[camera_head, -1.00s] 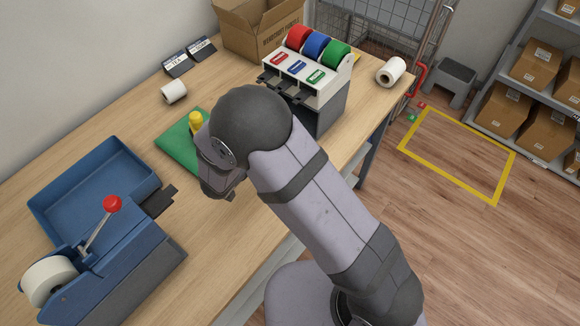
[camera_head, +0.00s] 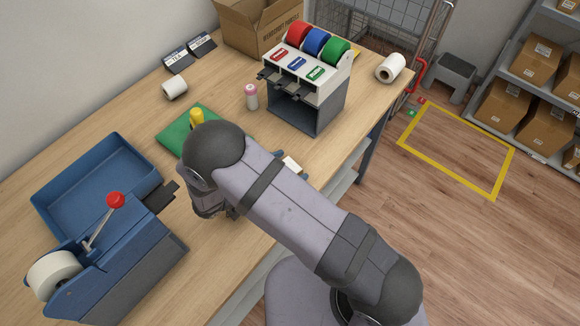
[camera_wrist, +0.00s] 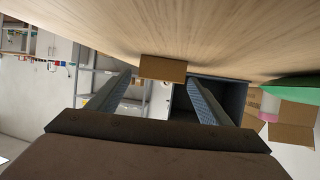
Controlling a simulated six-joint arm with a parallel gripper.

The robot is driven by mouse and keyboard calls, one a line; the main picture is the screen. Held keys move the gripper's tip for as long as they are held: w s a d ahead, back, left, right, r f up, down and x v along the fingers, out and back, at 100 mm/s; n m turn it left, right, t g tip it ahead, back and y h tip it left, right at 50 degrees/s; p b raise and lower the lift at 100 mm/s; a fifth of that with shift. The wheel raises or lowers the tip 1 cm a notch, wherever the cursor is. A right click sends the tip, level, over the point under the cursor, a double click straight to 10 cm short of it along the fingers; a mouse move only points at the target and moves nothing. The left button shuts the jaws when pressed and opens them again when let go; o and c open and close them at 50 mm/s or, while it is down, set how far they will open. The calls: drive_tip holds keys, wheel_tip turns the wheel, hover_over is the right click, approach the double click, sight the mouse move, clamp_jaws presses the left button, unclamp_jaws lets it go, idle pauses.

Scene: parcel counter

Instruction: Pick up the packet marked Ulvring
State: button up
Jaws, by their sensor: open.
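No marking reading Ulvring is legible in either view. A small brown packet (camera_wrist: 162,68) shows in the wrist view, on the wooden counter ahead of my fingers and apart from them. In the head view a small whitish piece (camera_head: 291,165) peeks out behind my arm; I cannot tell whether it is the same packet. My gripper (camera_wrist: 160,80) is open, with one finger on each side of the wrist view and nothing between them. In the head view my forearm hides most of the gripper, low over the counter's front part.
A blue tray (camera_head: 58,196) and a tape machine with red knob (camera_head: 115,200) stand left. A green mat (camera_head: 172,139) holds a yellow object (camera_head: 197,117). A pink-topped bottle (camera_head: 251,97) and a tape dispenser (camera_head: 318,112) stand behind. Bare counter (camera_head: 222,98) lies between them.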

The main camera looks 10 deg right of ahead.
sight(293, 164)
drive_tip(key=shift+p+x, duration=0.4)
drive_tip(key=shift+x, duration=0.95)
drive_tip(key=c, duration=1.2)
drive_tip(key=shift+r+b, duration=1.2)
drive_tip(key=shift+r, duration=3.85)
